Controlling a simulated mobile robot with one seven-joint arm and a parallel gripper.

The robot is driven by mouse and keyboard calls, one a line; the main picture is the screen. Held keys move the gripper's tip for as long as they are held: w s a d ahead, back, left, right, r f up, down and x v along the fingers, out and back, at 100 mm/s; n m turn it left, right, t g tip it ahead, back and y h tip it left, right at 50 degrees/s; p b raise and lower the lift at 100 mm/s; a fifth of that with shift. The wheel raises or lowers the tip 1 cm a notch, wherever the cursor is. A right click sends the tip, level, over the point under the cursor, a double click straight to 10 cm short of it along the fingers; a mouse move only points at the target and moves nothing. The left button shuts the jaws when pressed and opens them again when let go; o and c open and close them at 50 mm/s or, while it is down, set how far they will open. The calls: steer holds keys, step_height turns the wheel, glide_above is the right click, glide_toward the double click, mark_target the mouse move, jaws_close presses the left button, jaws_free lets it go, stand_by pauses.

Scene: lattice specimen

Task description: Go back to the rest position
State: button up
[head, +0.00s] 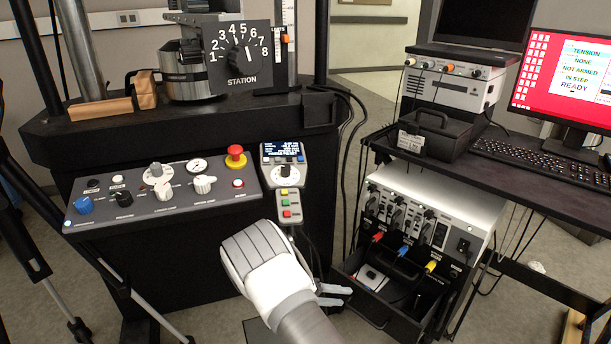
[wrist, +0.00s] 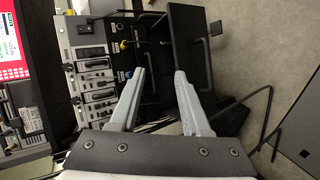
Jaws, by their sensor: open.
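My gripper (head: 334,295) is in front of the test machine's control area in the head view, to the left of the white equipment cabinet. In the wrist view, the two grey fingers of my gripper (wrist: 157,100) are spread apart with nothing between them. Beyond the fingers are the cabinet's connector panel (wrist: 92,72) and its open black drawer (wrist: 190,50). My arm comes in from the bottom of the head view.
A control panel (head: 150,212) with knobs and a red button (head: 236,152) lies behind my wrist. A handheld pendant (head: 285,172) hangs beside it. The open drawer (head: 372,318) juts out to the right. A red monitor (head: 565,75) and keyboard (head: 555,160) stand on the right-hand cart.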

steer(key=s+d+r+m+g+y, duration=0.15)
steer(key=s+r, duration=0.25)
steer(key=r, duration=0.5)
steer(key=s+d+r+m+y, duration=0.1)
steer(key=s+d+r+y, duration=0.15)
steer(key=r, duration=0.65)
steer(key=s+d+r+m+g+y, duration=0.1)
steer(key=s+d+r+y, duration=0.2)
steer(key=r, duration=0.5)
steer(key=s+a+r+t+y, duration=0.1)
steer(key=s+r+t+y, duration=0.1)
steer(key=s+r, duration=0.6)
steer(key=s+a+r+t+y, duration=0.1)
steer(key=s+r+t+y, duration=0.25)
steer(key=s, duration=0.85)
step_height(320, 180, up, 28)
steer(key=g+p, duration=0.1)
steer(key=p, duration=2.7)
steer(key=shift+s+r+h, duration=0.2)
steer(key=shift+s+h, duration=0.05)
steer(key=shift+h, duration=0.1)
